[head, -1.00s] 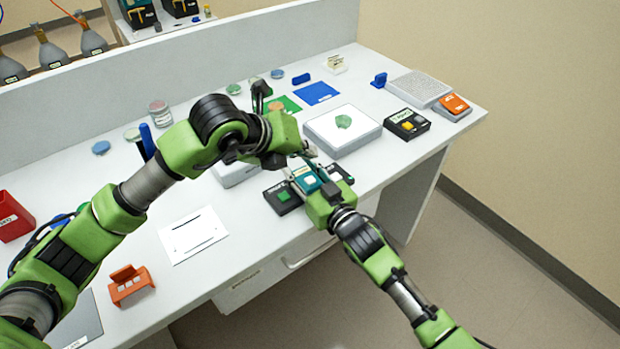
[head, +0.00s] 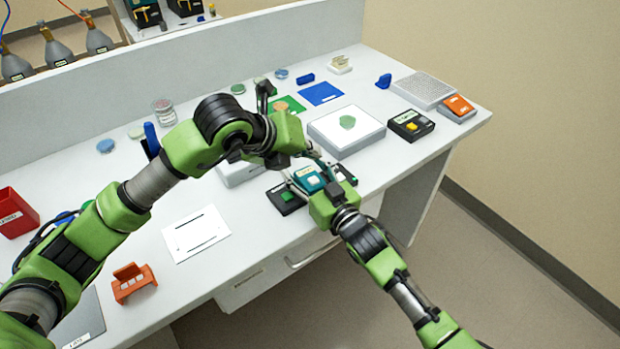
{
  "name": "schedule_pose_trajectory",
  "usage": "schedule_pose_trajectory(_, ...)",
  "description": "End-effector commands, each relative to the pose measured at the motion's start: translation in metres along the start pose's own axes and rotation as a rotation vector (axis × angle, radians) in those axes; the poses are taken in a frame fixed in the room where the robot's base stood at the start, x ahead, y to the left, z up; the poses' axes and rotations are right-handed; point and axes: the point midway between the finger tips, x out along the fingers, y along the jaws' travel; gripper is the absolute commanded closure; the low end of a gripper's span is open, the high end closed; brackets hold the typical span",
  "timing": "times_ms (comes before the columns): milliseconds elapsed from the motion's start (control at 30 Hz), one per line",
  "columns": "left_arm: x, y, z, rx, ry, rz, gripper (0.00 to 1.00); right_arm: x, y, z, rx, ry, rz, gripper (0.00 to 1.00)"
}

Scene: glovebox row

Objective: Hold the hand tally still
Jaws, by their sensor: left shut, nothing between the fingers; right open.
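A small teal block with a pale top (head: 309,179), possibly the hand tally, is at the front edge of the bench. My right gripper (head: 306,174) is open around it, coming from the front; whether the fingers touch it I cannot tell. My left gripper (head: 318,157) is shut and empty, just behind the teal block and pointing down toward it. Its fingertips are small and partly hidden by my own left arm. A black box with a green button (head: 287,197) lies just left of the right gripper.
A white-topped grey box (head: 345,130) with a green piece stands behind. A black box with a yellow button (head: 410,125) and an orange device (head: 459,106) are to the right. A white slotted sheet (head: 197,234) and orange holder (head: 133,282) lie left. The front bench edge is close.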

Motion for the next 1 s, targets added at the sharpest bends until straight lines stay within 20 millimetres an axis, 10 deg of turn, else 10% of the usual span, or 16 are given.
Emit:
schedule_pose_trajectory(700,0.0,0.0,0.0,0.0,0.0,0.0,1.0,-0.11,0.001,0.001,0.0,-0.002,0.001,0.46)
schedule_pose_trajectory(1000,0.0,0.0,0.0,0.0,0.0,0.0,1.0,-0.12,0.0,0.0,0.0,0.0,0.0,0.46)
